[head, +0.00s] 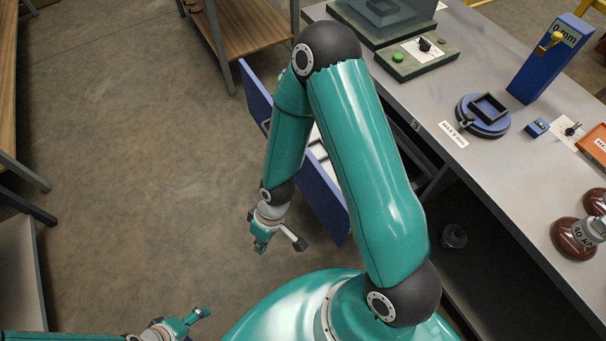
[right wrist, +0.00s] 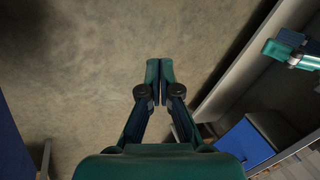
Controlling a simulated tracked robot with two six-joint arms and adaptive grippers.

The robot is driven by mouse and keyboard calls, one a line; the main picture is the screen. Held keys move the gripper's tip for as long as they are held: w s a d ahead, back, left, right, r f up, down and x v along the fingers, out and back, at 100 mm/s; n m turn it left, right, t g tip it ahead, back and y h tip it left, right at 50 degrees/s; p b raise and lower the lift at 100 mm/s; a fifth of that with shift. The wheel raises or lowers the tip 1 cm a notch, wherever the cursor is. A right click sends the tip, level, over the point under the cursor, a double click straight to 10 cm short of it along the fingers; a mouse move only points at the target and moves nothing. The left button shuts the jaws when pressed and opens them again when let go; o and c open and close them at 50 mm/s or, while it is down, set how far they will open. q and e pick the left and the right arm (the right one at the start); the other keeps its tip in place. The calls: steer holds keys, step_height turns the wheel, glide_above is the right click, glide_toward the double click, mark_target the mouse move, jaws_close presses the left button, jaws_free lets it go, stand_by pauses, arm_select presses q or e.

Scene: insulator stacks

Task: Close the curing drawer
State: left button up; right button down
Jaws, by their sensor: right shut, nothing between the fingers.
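The curing drawer (head: 322,196) stands pulled out from the grey workbench at the right. Its long blue front panel shows on both sides of my right arm, which hides the middle. A bit of its pale inside shows behind the arm. My right gripper (head: 260,246) is beyond the panel on its outer, floor side, pointing down, apart from it as far as I can tell. In the right wrist view the right gripper's fingers (right wrist: 160,72) are together and empty above bare floor.
The workbench (head: 483,155) carries a green-based device, a blue clamp, a blue gauge stand and brown insulators. A wooden-topped table (head: 245,38) stands at the back, shelving at the left. The floor (head: 140,130) between is clear. A blue box (right wrist: 246,141) shows in the right wrist view.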

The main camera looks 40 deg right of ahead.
steer(key=w+d+r+n+h+b, duration=0.3)
steer(key=d+r+n+h, duration=0.1)
steer(key=d+r+n, duration=0.3)
steer(key=w+d+r+n+h+b, duration=0.3)
steer(key=w+d+r+n, duration=0.1)
steer(key=d+r+n, duration=0.3)
steer(key=m+b, duration=0.1)
glide_above(304, 172)
steer(key=s+a, duration=0.3)
steer(key=shift+g, duration=0.3)
steer(key=shift+w+a+f+x, duration=0.1)
steer(key=shift+a+x, duration=0.15)
steer(key=shift+x, duration=1.1)
steer(key=shift+w+a+f+x, duration=0.15)
steer(key=shift+a+x, duration=0.15)
steer(key=shift+x, duration=1)
steer(key=shift+w+a+r+x, duration=0.1)
steer(key=shift+a+x, duration=0.15)
steer(key=shift+x, duration=1.1)
